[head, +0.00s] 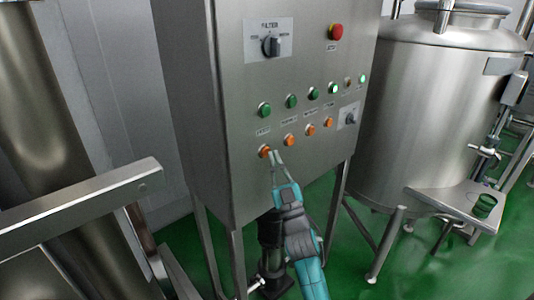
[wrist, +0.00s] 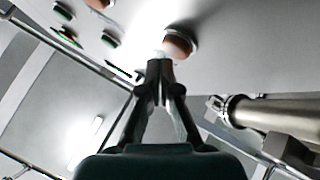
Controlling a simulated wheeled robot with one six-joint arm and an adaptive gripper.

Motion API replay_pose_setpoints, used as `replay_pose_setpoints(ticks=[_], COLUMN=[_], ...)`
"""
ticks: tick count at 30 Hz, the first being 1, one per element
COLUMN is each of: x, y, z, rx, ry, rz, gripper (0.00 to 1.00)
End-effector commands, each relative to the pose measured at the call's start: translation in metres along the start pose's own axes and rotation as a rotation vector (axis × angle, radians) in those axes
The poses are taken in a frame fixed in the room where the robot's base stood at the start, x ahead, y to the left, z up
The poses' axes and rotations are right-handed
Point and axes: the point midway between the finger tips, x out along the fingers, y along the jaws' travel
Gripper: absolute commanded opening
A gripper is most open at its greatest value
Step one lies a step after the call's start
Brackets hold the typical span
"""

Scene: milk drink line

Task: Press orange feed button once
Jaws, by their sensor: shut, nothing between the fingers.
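A grey control panel (head: 235,110) carries a row of orange buttons under a row of green ones. The labels are too small to read, so I cannot tell by name which is the feed button. My gripper (head: 273,155) is shut and empty, its fingertips at the lower right of the leftmost orange button (head: 264,151). In the wrist view my shut fingertips (wrist: 160,62) are just below and left of a large orange button (wrist: 180,42). I cannot tell whether they touch it.
Green buttons (head: 264,109) sit above the orange ones. A red knob (head: 336,32) and the filter switch (head: 271,45) are higher up. A steel tank (head: 430,110) stands to the right. A grey metal beam (head: 80,210) crosses the lower left.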

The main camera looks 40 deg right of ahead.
Motion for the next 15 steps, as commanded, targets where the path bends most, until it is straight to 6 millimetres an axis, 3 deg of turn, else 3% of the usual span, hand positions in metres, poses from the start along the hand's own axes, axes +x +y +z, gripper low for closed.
replay_pose_setpoints(ticks=[15], x=[-0.0066], y=[0.0046], z=[-0.0041], rx=[-0.001], ry=[-0.001], rz=[0.0], gripper=[0.0])
